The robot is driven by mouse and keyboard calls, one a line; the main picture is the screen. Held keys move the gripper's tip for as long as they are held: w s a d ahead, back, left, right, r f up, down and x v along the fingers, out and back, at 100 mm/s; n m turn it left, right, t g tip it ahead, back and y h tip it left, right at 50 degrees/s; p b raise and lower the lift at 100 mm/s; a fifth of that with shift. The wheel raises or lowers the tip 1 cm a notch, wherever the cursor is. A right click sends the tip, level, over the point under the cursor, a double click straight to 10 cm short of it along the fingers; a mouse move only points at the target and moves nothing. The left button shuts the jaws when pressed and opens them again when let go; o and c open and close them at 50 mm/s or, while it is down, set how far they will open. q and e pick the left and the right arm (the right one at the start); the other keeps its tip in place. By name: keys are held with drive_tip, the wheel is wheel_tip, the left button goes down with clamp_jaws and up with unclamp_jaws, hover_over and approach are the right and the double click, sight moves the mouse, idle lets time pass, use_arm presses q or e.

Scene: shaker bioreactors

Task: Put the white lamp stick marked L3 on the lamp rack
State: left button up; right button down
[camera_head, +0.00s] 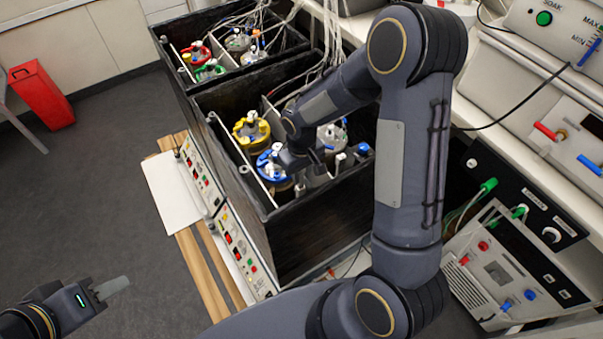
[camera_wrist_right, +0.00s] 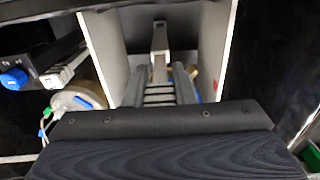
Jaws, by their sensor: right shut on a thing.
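My right gripper (camera_head: 298,160) reaches down into the near black box. In the right wrist view its fingers (camera_wrist_right: 160,82) are shut on a pale grey-white stick (camera_wrist_right: 160,48), the likely lamp stick, between two white panels (camera_wrist_right: 110,50). No L3 mark is readable, and most of the stick is hidden in the head view. I cannot tell whether it touches a rack; no lamp rack is clearly recognisable. My left gripper (camera_head: 113,288) is at the lower left over the floor, away from the boxes; its jaw gap cannot be made out.
The near black box (camera_head: 330,225) holds a yellow-topped vessel (camera_head: 250,132) and a blue-topped vessel (camera_head: 272,168) close to my right gripper. A second black box (camera_head: 170,55) with vessels and tubing stands behind. Instruments (camera_head: 500,270) crowd the right. Floor at left is clear around a red bin (camera_head: 42,95).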

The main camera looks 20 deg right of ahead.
drive_tip(key=shift+r, duration=0.5)
wheel_tip(320, 180, up, 16)
drive_tip(key=p, duration=1.1)
drive_tip(key=shift+p, duration=0.3)
drive_tip(key=shift+r, duration=0.1)
wheel_tip(320, 180, up, 12)
drive_tip(key=p, duration=0.1)
drive_tip(key=shift+p, duration=0.4)
drive_tip(key=shift+s, duration=0.1)
idle(0.4)
